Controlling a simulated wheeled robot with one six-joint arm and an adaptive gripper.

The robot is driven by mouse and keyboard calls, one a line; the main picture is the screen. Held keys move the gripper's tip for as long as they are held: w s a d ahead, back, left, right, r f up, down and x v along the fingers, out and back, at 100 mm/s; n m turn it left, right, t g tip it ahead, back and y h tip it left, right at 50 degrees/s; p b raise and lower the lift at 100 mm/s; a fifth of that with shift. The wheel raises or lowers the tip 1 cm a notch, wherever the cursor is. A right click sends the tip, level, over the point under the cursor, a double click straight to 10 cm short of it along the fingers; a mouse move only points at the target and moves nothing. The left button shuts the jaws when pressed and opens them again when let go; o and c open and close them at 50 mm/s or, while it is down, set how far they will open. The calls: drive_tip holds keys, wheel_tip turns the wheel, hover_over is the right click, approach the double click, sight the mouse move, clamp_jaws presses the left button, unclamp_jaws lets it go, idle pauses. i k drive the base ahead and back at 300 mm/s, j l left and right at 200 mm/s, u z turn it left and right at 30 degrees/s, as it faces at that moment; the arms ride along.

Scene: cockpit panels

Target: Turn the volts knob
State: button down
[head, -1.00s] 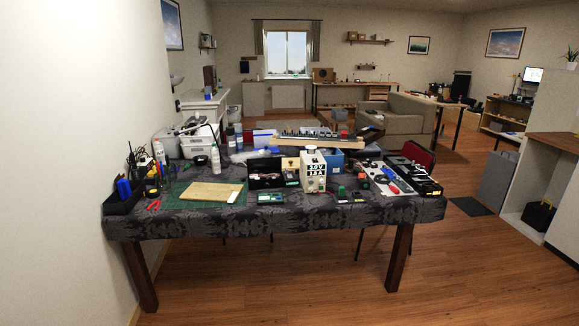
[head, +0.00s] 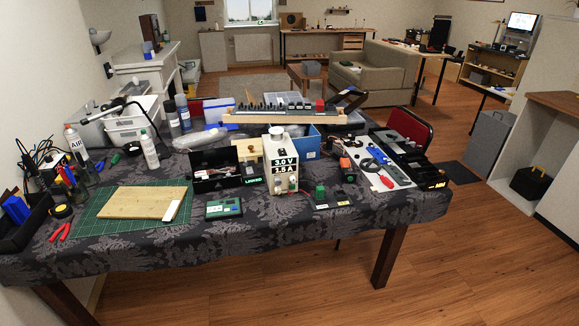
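A small cream power supply box (head: 282,162) stands upright near the front middle of the cloth-covered table. Its front has a dark display (head: 285,168) reading "3.0 V" and "1.5 A". Small knobs or terminals (head: 284,185) show low on its front, below the display, but they are too small to tell which is the volts knob. My gripper is not in view.
The table (head: 120,238) has a patterned dark cloth. A green mat with a wooden board (head: 143,202) lies left of the box. An open black box (head: 215,170) stands beside it, and small green modules lie in front. Tools crowd the right side. Wooden floor (head: 480,260) is clear in front and right.

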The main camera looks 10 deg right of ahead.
sight(277, 181)
drive_tip(key=i+j, duration=0.1)
drive_tip(key=i, duration=1.05)
